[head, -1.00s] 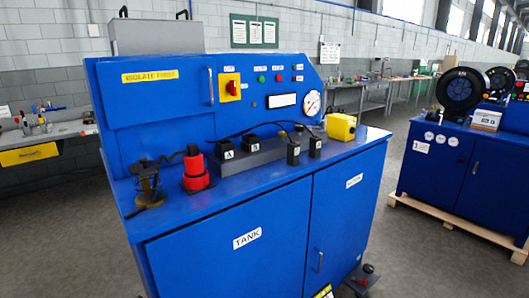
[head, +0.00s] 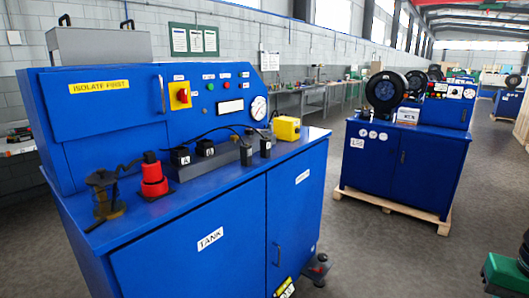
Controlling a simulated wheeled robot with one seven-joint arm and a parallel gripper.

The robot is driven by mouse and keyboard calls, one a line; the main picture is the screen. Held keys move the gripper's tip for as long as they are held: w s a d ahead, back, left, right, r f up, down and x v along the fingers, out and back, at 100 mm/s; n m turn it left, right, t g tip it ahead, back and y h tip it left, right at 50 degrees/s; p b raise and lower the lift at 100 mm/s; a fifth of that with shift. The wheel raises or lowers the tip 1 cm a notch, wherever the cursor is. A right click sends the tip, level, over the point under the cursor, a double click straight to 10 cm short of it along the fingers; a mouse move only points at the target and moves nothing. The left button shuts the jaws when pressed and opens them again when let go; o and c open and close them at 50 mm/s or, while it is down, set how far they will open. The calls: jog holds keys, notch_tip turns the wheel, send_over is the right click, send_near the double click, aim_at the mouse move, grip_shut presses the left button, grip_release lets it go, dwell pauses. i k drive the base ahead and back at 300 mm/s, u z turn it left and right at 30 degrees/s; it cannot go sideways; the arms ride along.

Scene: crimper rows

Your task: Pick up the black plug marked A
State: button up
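A black block with a white label that looks like A (head: 180,157) sits at the left end of a long grey block (head: 215,161) on the blue bench. A similar black block (head: 205,148) with a less clear label sits just right of it. Two more black plugs stand on the bench at the grey block's right end, one nearer (head: 246,155) and one further right (head: 265,149); their letters are too small to read surely. Dark cables run behind them. My gripper is not in view.
The blue bench (head: 200,215) also bears a red and black fitting (head: 153,180), a dark metal fitting (head: 104,200) and a yellow box (head: 287,128). A pedal-like thing (head: 318,268) is at its foot. Another blue machine (head: 400,165) stands right on a pallet. Floor between is clear.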

aim_at(266, 143)
jog(key=u, duration=0.05)
jog(key=i, duration=1)
jog(key=z, duration=0.05)
